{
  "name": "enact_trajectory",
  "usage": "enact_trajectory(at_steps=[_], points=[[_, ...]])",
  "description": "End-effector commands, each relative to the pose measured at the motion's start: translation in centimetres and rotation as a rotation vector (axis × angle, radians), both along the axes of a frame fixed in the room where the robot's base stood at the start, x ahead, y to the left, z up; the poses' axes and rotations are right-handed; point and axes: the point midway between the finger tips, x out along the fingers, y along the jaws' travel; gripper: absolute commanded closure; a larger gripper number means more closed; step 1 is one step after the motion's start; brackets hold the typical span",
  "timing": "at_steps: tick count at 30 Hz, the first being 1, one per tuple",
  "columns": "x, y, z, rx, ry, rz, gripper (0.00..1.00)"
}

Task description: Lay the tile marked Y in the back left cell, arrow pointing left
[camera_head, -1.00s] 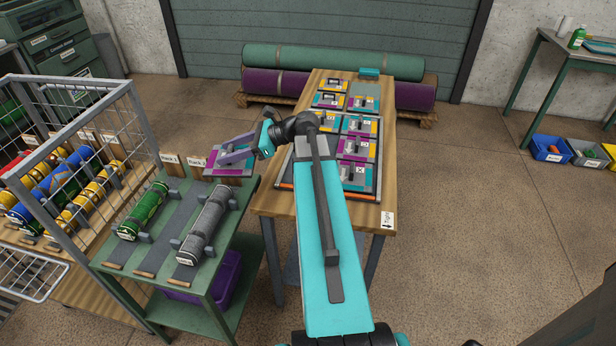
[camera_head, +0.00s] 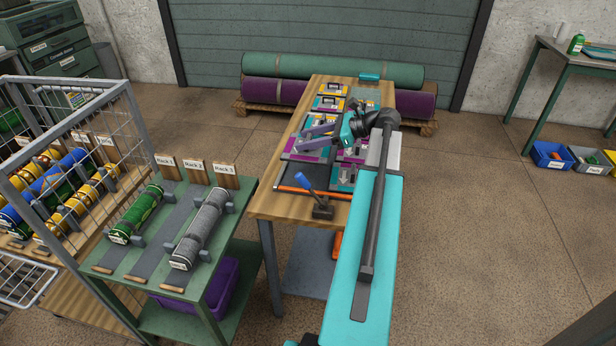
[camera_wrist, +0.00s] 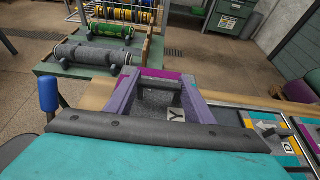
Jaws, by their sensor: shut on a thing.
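My gripper (camera_head: 318,135) is shut on a tile (camera_head: 303,150) with purple showing at its edge. In the wrist view the tile's grey upper face (camera_wrist: 158,105) sits between the two purple fingers, with a white label marked Y (camera_wrist: 176,115). I cannot make out its arrow or whether it touches the tray. In the head view the tile is over the left side of the tray, partly hidden by my fingers. The tray (camera_head: 290,187) has an orange-edged near side. Several patterned tiles with handles stand in it, including one at the front right (camera_head: 343,178). A dark bare patch shows at the front left.
A teal block (camera_head: 369,77) lies at the back. The green rack stand (camera_head: 190,215) with rolled rugs is left of the table. My arm hides the table's right side.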

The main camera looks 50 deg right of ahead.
Motion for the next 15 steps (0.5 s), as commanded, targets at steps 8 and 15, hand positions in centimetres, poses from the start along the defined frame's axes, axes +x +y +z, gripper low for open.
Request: enact_trajectory(at_steps=[8,15], points=[[0.0,0.1,0.0,0.000,-0.001,0.001,0.76],[0.1,0.1,-1.7,0.002,0.000,0.001,0.76]])
